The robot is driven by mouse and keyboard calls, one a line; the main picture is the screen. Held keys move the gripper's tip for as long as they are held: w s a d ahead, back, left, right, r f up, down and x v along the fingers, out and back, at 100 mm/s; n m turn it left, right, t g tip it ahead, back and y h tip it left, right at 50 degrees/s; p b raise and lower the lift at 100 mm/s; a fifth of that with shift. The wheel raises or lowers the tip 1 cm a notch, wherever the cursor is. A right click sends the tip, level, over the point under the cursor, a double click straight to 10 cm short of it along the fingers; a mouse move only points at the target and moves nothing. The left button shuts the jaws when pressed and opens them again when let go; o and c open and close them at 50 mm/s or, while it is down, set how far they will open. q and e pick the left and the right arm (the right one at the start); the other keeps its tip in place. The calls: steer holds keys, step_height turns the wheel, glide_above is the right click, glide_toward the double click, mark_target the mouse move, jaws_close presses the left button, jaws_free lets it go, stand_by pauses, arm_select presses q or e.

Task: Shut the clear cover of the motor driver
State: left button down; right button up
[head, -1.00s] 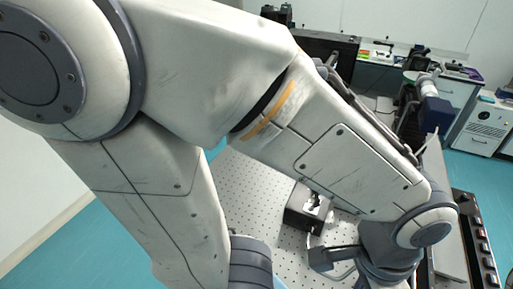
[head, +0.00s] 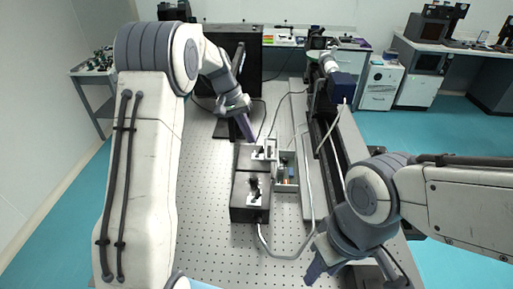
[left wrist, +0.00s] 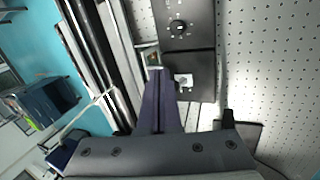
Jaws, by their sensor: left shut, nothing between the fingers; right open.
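The motor driver (head: 287,172) is a small pale box with a green circuit board inside, right of the black boxes on the perforated table. Its clear cover cannot be made out clearly. Part of the driver also shows in the left wrist view (left wrist: 151,56), just beyond my left fingertips. My left gripper (head: 249,134) is shut and empty, pointing down behind the black boxes, up and left of the driver. Its shut fingers (left wrist: 160,78) fill the middle of the left wrist view. My right gripper (head: 322,266) is open at the lower right, well in front of the driver.
Two black boxes (head: 247,207) with pale plates on top stand left of the driver. A pale cable (head: 285,255) loops in front of them. A long dark rail with a blue unit (head: 341,86) lies to the right. The perforated tabletop (head: 205,200) is clear on the left.

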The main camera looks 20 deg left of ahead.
arm_select(q)
steer(key=w+a+f+n, duration=0.1)
steer(key=w+a+f, duration=0.15)
steer(key=a, duration=0.45)
steer(key=shift+t+h, duration=0.3)
steer(key=p+x, duration=0.1)
steer(key=x, duration=0.2)
steer(key=p+x, duration=0.2)
steer(key=x, duration=0.1)
steer(key=w+p+x, duration=0.1)
steer(key=x, duration=0.2)
steer(key=shift+d+f, duration=0.25)
steer(key=shift+d, duration=0.05)
steer(key=shift+w+d+r+p, duration=0.1)
steer(key=shift+d+r+p, duration=0.05)
steer(key=shift+d+p, duration=0.4)
steer(key=shift+w+d+r+p, duration=0.15)
steer(key=shift+d+p, duration=0.25)
steer(key=shift+d, duration=0.3)
steer(key=shift+w+d+f, duration=0.1)
steer(key=shift+d, duration=0.4)
